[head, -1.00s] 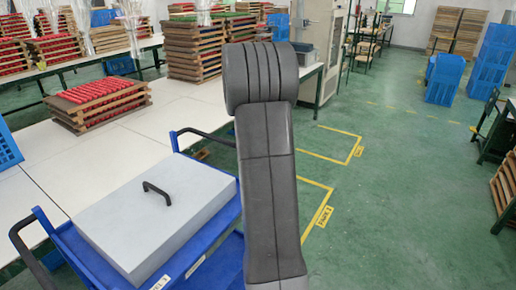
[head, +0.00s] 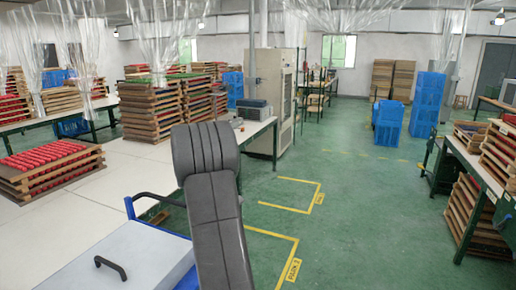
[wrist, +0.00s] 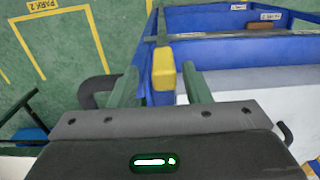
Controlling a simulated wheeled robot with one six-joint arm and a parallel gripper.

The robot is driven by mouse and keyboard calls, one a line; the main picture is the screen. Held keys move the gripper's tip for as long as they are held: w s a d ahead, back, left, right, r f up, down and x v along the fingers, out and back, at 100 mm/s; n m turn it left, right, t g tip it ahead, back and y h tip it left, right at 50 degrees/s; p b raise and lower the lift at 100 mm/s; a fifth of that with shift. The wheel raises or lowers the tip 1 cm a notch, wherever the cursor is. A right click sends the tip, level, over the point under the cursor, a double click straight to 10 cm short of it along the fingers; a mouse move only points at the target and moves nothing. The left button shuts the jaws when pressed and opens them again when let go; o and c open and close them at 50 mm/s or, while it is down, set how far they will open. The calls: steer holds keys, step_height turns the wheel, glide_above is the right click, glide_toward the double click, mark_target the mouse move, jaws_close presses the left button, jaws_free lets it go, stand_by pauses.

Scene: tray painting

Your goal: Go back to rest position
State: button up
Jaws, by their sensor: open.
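My gripper (wrist: 160,78) shows in the wrist view with its two green fingers apart. Nothing is seen held between them. A yellow block-like piece (wrist: 163,66) appears between the fingers, at the corner of the blue cart below; I cannot tell how far beneath the fingers it is. In the head view my dark grey arm stands upright in the middle, and my gripper is out of that view. The blue cart (head: 184,276) is at the lower left, partly behind my arm. A light grey lid (head: 150,258) with a black handle (head: 110,266) lies on it.
A white table (head: 140,160) with red-topped wooden trays (head: 45,170) stands at the left. Taller tray stacks (head: 150,110) are behind. Yellow floor markings (head: 290,265) lie right of my arm. Green floor (head: 370,230) is open at the right, before a workbench (head: 465,150).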

step_height(320, 180, down, 4)
steer(key=shift+r, duration=0.15)
steer(key=shift+s+a, duration=0.2)
steer(key=shift+s, duration=0.3)
steer(key=shift+d+r, duration=0.1)
